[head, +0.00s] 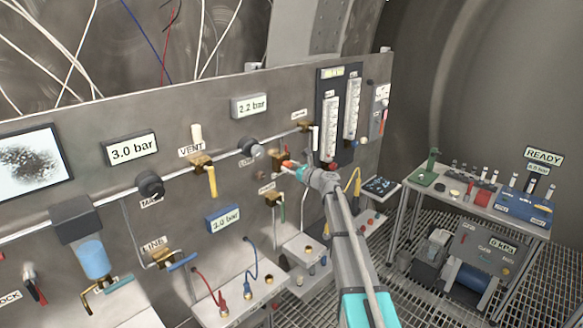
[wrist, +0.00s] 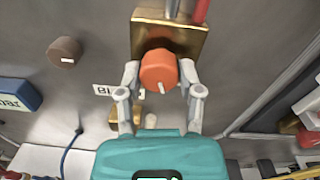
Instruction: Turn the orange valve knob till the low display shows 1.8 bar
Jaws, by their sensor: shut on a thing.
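The orange valve knob (wrist: 159,70) sits on a brass valve block (wrist: 180,35) in the wrist view, with a white index mark on its face. My gripper (wrist: 160,80) has one finger on each side of it and is shut on it. In the head view my gripper (head: 293,167) reaches the panel from the right, and the knob (head: 286,163) shows only as a small orange patch. The low, blue-framed display (head: 223,218) is small; its first digit is hard to read, the rest looks like ".0 bar". Its edge also shows in the wrist view (wrist: 16,95).
Other displays read 3.0 bar (head: 131,148) and 2.2 bar (head: 249,106). A yellow-handled vent valve (head: 211,180) and a dark round knob (head: 149,184) lie left of my gripper. Hoses and a low white shelf (head: 240,306) are below. A brown knob (wrist: 65,50) is near the orange one.

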